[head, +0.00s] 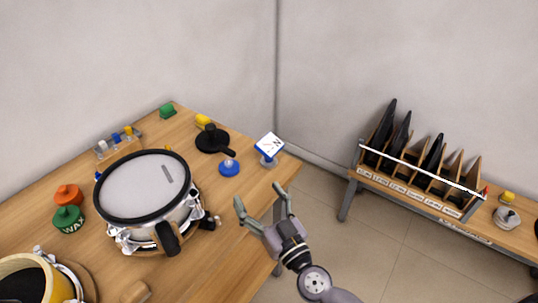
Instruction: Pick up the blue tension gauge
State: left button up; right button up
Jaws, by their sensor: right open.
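A small round blue object with a pale knob on top (229,169), which looks like the blue tension gauge, sits on the wooden table (236,226) near its right edge. My right gripper (261,195) is open and empty. In the head view its fingertips point up the picture, below and a little right of the blue gauge, apart from it. Its height above the table is hard to tell. My left gripper is out of view.
A snare drum (145,187) stands left of the gauge. A black round pad with a handle (212,140) lies behind it, and a blue-edged white square on a stand (269,148) is to its right. A rack (422,178) stands far right.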

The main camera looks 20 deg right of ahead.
jog(key=w+d+f+m+g+h, duration=0.1)
jog(key=w+d+f+m+h, duration=0.15)
jog(key=d+f+h, duration=0.4)
jog(key=m+b, duration=0.1)
jog(key=b, duration=0.1)
send_near(274, 159)
jog(key=shift+h, duration=0.25)
jog(key=w+r, duration=0.2)
jog(key=w, duration=0.1)
jog(key=w+r, duration=0.1)
jog(key=shift+w+d, duration=0.2)
jog(key=shift+w, duration=0.1)
jog(key=w, duration=0.3)
jog(key=w+b, duration=0.1)
jog(key=w, duration=0.1)
jog(key=shift+w+d, duration=0.15)
jog(key=shift+d, duration=0.15)
jog(key=shift+r, duration=0.15)
jog(key=shift+c, duration=0.3)
grip_shut()
jog(key=shift+r, duration=0.1)
